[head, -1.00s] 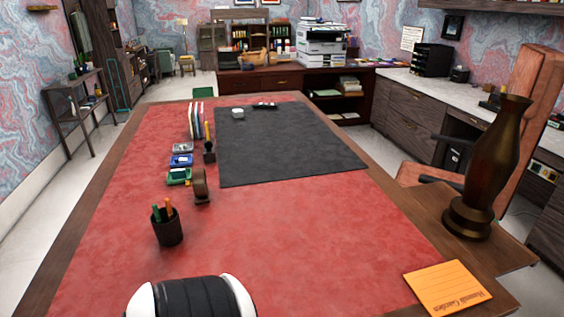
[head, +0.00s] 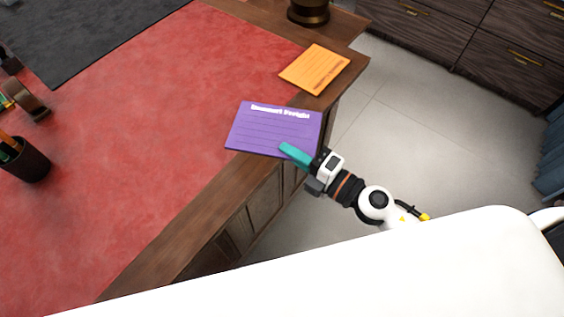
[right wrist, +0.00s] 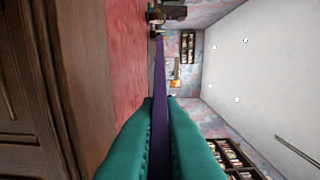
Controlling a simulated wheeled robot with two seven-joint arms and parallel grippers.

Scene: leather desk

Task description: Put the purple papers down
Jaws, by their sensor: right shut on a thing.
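The purple papers (head: 265,132) show in the head view as a flat lined sheet with white writing along the top edge. They are over the desk's right edge, partly over the red leather. My right gripper (head: 290,151) has teal fingers and is shut on their near right edge. In the right wrist view the purple papers (right wrist: 160,85) show edge-on between the two teal fingers (right wrist: 160,108), alongside the red desk top. I cannot tell whether they touch the desk. My left gripper is not in view.
The red leather desk top (head: 130,150) has a wooden border (head: 190,235). Orange papers (head: 314,69) lie just beyond the purple ones. A dark pen cup (head: 25,163) and tape dispenser (head: 30,100) stand at the left. The middle leather is clear.

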